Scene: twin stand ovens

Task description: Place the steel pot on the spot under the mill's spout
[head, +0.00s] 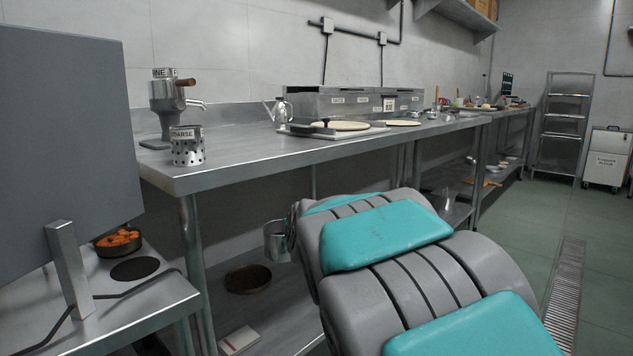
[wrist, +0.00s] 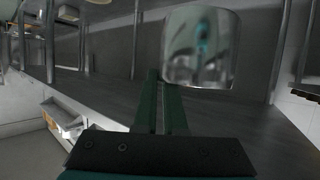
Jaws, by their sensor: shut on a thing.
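The steel pot (head: 277,240) hangs in front of the far end of my arm, below the counter top, in the head view. It also shows large and shiny in the wrist view (wrist: 200,47), beyond the fingertips. My gripper (wrist: 160,80) is shut on the pot, seemingly at its near edge or handle; the exact contact is unclear. In the head view my arm hides the gripper. The mill (head: 166,107) stands on the counter's left end, its spout (head: 196,104) pointing right. A perforated steel canister labelled COARSE (head: 187,149) stands in front of the mill. No marked spot is discernible under the spout.
The steel counter (head: 235,151) has bare room right of the canister. A kettle (head: 278,112) and flat dough rounds (head: 340,126) stand farther right. Below, a lower shelf holds a dark round pan (head: 248,279). A grey panel (head: 65,130) blocks the left foreground.

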